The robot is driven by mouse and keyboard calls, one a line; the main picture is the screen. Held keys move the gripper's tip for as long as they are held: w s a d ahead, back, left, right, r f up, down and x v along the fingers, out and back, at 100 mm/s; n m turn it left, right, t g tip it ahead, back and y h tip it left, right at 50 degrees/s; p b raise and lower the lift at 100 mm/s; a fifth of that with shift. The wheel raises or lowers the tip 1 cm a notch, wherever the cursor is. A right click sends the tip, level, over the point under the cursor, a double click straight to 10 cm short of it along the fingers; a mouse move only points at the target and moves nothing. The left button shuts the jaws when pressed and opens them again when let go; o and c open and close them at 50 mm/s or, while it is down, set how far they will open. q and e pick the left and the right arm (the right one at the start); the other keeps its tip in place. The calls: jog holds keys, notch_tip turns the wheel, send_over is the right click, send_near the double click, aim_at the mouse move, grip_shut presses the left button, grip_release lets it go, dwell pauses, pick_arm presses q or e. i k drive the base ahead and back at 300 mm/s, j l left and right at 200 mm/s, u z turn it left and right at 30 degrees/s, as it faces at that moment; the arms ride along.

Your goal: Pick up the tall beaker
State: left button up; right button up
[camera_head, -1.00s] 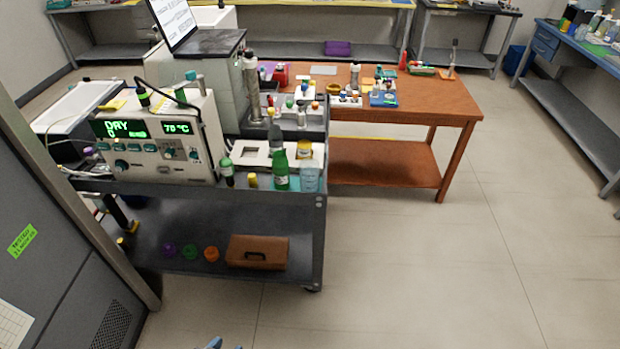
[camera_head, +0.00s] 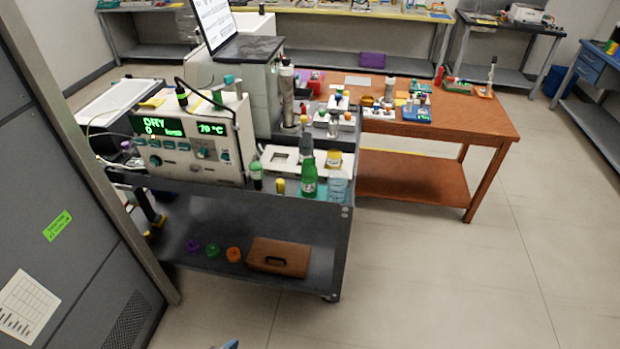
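A clear, bluish glass vessel (camera_head: 338,187) that looks like a beaker stands upright at the front right corner of the dark cart's top (camera_head: 325,207). I cannot tell for sure that it is the tall beaker. A green bottle (camera_head: 308,180) stands close to its left. A jar with a yellow label (camera_head: 333,160) stands just behind it. Neither of my grippers can be made out. Only a small blue sliver shows at the bottom edge, too little to identify.
A device with a green display (camera_head: 190,140) fills the cart's left side. The lower shelf holds a brown case (camera_head: 279,257) and several coloured rings. A wooden table (camera_head: 450,115) stands behind to the right. A grey cabinet (camera_head: 60,220) is at left. The floor at right is clear.

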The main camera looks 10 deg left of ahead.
aim_at(337, 183)
jog(key=z, duration=0.3)
jog(key=i+j+z, duration=0.1)
jog(key=j+z, duration=0.25)
jog(key=i+j+z, duration=0.1)
jog(key=z, duration=0.25)
jog(key=j+z, duration=0.7)
jog(key=j, duration=0.7)
jog(key=k+j, duration=0.1)
jog(key=j, duration=0.9)
